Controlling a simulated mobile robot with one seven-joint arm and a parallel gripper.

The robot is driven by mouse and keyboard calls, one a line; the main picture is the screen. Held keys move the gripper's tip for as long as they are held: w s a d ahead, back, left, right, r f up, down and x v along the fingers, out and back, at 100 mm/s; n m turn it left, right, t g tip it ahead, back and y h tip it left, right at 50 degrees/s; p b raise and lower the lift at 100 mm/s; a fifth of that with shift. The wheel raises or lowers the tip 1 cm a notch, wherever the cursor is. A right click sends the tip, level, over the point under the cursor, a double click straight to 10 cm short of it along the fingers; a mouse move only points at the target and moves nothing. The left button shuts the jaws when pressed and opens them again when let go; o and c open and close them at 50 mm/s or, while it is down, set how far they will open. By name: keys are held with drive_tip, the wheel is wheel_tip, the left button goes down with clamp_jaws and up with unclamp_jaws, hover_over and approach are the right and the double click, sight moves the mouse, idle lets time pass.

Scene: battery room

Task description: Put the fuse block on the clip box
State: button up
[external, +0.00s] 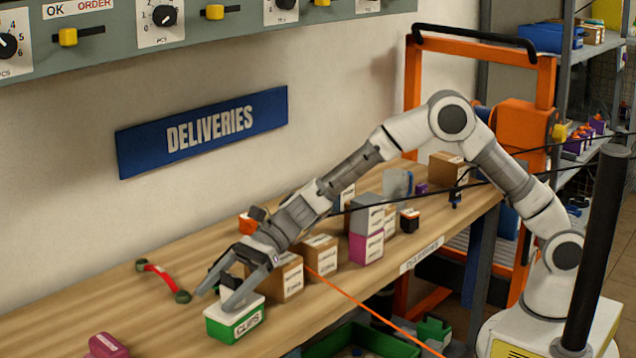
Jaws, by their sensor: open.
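The clip box (236,324) is green with a white lid and a CLIPS label, and stands on the wooden bench near its front edge. My gripper (220,297) is open directly above the box, its fingers pointing down and spread. A dark block (222,290), possibly the fuse block, shows between the fingers at the box's lid. The fingers partly hide it, and I cannot tell for sure whether it rests on the lid.
Brown cartons (318,256) stand close behind the box, with a grey carton on a magenta one (367,248) further right. A red-and-green handle-like item (162,281) lies to the left. A magenta item (106,345) is at the front left. Bench between them is clear.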

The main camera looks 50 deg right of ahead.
drive_tip(key=shift+r, duration=0.15)
drive_tip(key=shift+d+r, duration=0.25)
drive_tip(key=shift+d, duration=0.05)
drive_tip(key=p+v, duration=0.1)
drive_tip(key=v, duration=1)
drive_tip(key=shift+d+p, duration=0.2)
drive_tip(key=shift+p, duration=0.15)
drive_tip(key=s+d+r+n+t+h, duration=0.2)
drive_tip(key=s+d+n+h, duration=0.2)
drive_tip(key=d, duration=0.9)
drive_tip(key=s+d+r+n+t+h, duration=0.1)
drive_tip(key=s+d+n+h, duration=0.4)
drive_tip(key=d, duration=0.9)
drive_tip(key=s+d+r+n+t+h, duration=0.2)
drive_tip(key=s+d+r+n+h, duration=0.1)
drive_tip(key=s+d+n, duration=0.6)
drive_tip(key=s+d+h, duration=0.1)
drive_tip(key=s+d, duration=0.2)
drive_tip(key=d, duration=0.2)
drive_tip(key=shift+s+t, duration=0.3)
drive_tip(key=shift+s, duration=0.05)
